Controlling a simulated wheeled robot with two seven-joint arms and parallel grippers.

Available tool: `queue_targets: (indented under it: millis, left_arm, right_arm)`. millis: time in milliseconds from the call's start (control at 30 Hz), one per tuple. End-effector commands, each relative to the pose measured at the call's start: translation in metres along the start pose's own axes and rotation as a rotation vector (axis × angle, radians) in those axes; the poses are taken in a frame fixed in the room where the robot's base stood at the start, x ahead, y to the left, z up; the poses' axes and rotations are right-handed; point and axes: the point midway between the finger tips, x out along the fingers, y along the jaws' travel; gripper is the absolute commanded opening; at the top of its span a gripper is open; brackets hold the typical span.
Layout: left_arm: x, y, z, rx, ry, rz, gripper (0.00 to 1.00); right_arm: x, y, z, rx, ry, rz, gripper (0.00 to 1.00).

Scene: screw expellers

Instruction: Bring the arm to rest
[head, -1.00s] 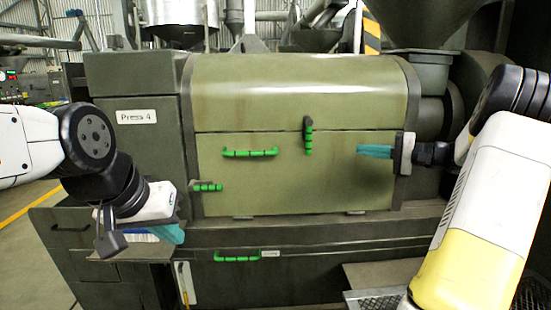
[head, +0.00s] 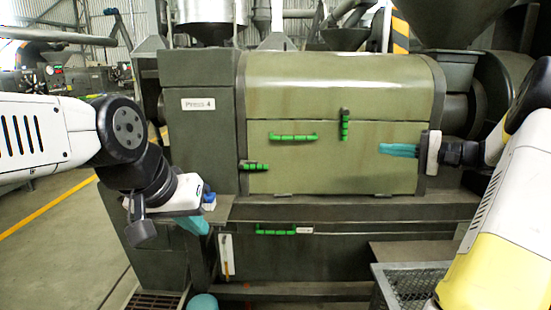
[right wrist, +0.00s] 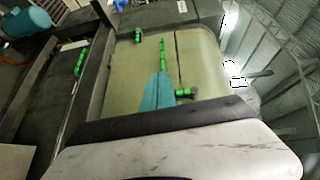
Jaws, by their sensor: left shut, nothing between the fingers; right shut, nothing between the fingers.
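My right arm comes in from the right in the head view. Its gripper (head: 398,150) has teal fingers, shut and empty, pointing left in front of the press's front panel (head: 300,168). The right wrist view shows the same teal fingers (right wrist: 157,92) together against the green panel behind them; whether they touch it I cannot tell. My left gripper (head: 196,224) is at the lower left, teal fingers pointing down and right, shut and empty, near the left end of the press ledge.
The press (head: 198,140), labelled Press 4, fills the middle. Green handles (head: 293,137) and a green latch (head: 344,125) sit on its front, with a lower handle (head: 275,231) below. A mesh crate (head: 410,285) stands at the lower right. Open floor lies left.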

Motion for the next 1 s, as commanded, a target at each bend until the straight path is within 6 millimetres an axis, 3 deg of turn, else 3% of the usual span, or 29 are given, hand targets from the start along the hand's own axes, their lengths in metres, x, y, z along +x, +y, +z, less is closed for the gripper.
queue_targets:
  millis: [267,467,667,767,900,1000]
  left_arm:
    - [0.0,0.0,0.0,0.0,-0.001,0.0,0.0]
    - [0.0,0.0,0.0,0.0,-0.001,0.0,0.0]
    - [0.0,0.0,0.0,0.0,-0.001,0.0,0.0]
    - [0.0,0.0,0.0,0.0,-0.001,0.0,0.0]
    - [0.0,0.0,0.0,0.0,-0.001,0.0,0.0]
    - [0.0,0.0,0.0,0.0,-0.001,0.0,0.0]
  right_arm:
    - [0.029,-0.006,0.038,-0.002,-0.07,0.116,0.0]
    - [0.052,-0.01,0.084,-0.019,-0.138,0.254,0.0]
    - [0.07,-0.009,0.153,-0.076,-0.212,0.459,0.0]
    - [0.071,-0.006,0.2,-0.143,-0.243,0.601,0.0]
    - [0.055,0.004,0.263,-0.288,-0.251,0.802,0.0]
    - [0.037,0.013,0.297,-0.417,-0.228,0.912,0.0]
